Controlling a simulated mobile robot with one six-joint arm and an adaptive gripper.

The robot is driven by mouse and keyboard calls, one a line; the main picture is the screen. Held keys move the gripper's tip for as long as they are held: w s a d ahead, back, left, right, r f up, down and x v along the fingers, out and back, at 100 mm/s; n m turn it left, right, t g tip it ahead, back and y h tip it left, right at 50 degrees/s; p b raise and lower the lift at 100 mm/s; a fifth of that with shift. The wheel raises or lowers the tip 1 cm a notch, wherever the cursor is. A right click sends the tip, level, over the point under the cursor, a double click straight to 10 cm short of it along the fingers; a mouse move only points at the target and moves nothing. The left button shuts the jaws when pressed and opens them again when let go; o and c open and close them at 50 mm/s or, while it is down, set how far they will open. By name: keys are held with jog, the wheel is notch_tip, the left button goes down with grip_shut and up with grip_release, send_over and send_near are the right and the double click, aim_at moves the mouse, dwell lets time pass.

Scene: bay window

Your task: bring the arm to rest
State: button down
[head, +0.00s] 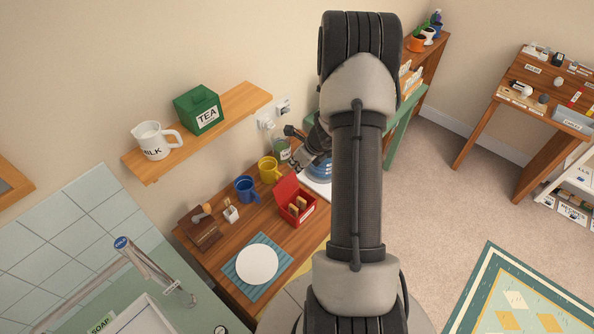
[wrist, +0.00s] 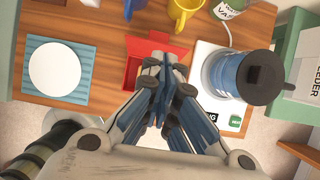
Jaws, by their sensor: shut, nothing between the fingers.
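My gripper (wrist: 160,68) is shut and empty in the wrist view, its fingertips together in front of the open red box (wrist: 136,68). In that view the fingers overlap part of the box; whether they touch it I cannot tell. My arm is raised and bent across the middle of the head view, hiding part of the counter. The far end of the arm shows beside it, above the counter near the blue kettle (head: 319,170).
The wooden counter (head: 215,262) holds a white plate (head: 257,264) on a striped mat, a blue mug (head: 246,189), a yellow mug (head: 268,169) and the red box (head: 295,204). A shelf (head: 245,99) with a milk jug and tea tin hangs above.

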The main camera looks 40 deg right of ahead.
jog(key=shift+r, duration=0.7)
jog(key=s+a+r+n+y+b, duration=0.1)
jog(key=a+r+n+b, duration=0.1)
jog(key=a+r+n, duration=0.8)
jog(key=a+r+n+y+b, duration=0.1)
jog(key=a+r+n+b, duration=0.2)
jog(key=a+r+n, duration=0.7)
jog(key=s+a+r+n+b, duration=0.1)
jog(key=s+a+n+b, duration=0.1)
jog(key=s+a+n, duration=0.6)
jog(key=s+a+n+h+b, duration=0.2)
jog(key=s+n, duration=0.4)
jog(key=s, duration=0.6)
jog(key=shift+s+f+n+g+h+b, duration=0.3)
jog(key=shift+s+n+b, duration=0.05)
jog(key=shift+n+b, duration=0.05)
